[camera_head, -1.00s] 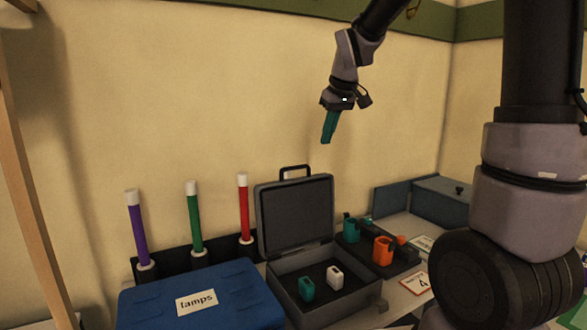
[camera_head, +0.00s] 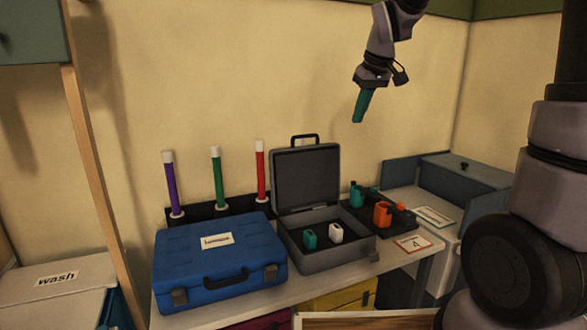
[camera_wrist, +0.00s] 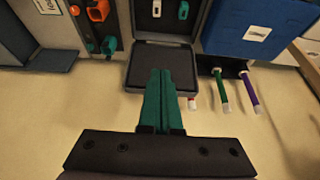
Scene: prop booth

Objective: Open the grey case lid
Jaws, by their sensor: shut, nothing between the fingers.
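The grey case (camera_head: 327,258) stands on the bench with its lid (camera_head: 305,180) open and upright at the back, the lid's handle at the top. Inside lie a teal piece (camera_head: 309,239) and a white piece (camera_head: 336,233). My gripper (camera_head: 358,120), with teal fingers, is shut and empty, in the air above and right of the lid, touching nothing. In the wrist view the shut fingers (camera_wrist: 164,75) point toward the open lid (camera_wrist: 165,68), covering part of it.
A closed blue case (camera_head: 220,265) stands left of the grey case. Purple, green and red tubes (camera_head: 217,175) stand in a dark rack behind. A dark tray (camera_head: 378,222) with teal and orange pieces lies to the right, near a blue-grey box (camera_head: 460,175). A wooden post (camera_head: 92,170) rises at left.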

